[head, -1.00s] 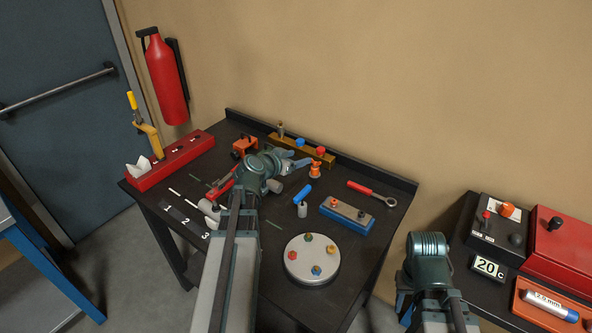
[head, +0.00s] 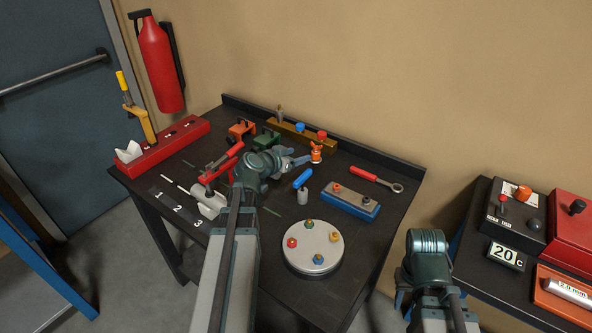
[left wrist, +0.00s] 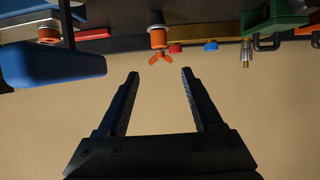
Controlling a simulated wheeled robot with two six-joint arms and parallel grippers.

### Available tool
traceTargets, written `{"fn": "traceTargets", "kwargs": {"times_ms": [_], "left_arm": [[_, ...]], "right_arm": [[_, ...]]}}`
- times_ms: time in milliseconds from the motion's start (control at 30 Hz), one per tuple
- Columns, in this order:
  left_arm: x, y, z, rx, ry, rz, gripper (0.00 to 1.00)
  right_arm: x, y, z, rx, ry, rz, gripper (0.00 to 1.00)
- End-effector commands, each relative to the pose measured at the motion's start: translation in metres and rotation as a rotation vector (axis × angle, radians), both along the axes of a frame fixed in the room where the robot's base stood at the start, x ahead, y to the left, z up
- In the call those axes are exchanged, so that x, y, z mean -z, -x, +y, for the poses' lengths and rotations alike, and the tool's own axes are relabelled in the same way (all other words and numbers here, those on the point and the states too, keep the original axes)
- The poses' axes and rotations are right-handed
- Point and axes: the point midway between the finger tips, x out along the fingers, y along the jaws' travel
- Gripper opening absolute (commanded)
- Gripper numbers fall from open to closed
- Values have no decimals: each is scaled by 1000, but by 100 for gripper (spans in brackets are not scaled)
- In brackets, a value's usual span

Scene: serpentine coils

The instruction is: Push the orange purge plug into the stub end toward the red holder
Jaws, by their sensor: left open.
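The orange purge plug (head: 316,152), with a winged end, stands near the back of the dark table, just right of my left gripper. It also shows in the left wrist view (left wrist: 158,40), beyond the fingertips. My left gripper (head: 300,160) is open and empty; its two fingers in the left wrist view (left wrist: 158,75) are apart, with the plug ahead of the gap and not touching.
A green clamp (head: 266,141) and an orange clamp (head: 241,129) stand behind my left wrist. A brown rail (head: 300,133) runs along the back.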

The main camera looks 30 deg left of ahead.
Motion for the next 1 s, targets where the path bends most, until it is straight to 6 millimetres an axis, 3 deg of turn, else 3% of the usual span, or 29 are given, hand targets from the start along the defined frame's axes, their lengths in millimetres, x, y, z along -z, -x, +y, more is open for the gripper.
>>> {"fn": "traceTargets", "kwargs": {"times_ms": [33, 100, 467, 567, 1000], "left_arm": [[14, 0, 0, 0, 0, 0, 68], [20, 0, 0, 0, 0, 0, 68], [25, -3, 0, 1, 0, 0, 68], [31, -13, -1, 1, -1, 0, 68], [64, -91, -12, 2, 0, 0, 68]], "right_arm": [[14, 0, 0, 0, 0, 0, 38], [20, 0, 0, 0, 0, 0, 38], [25, 0, 0, 0, 0, 0, 38], [30, 0, 0, 0, 0, 0, 38], [64, 0, 0, -1, 0, 0, 38]]}}
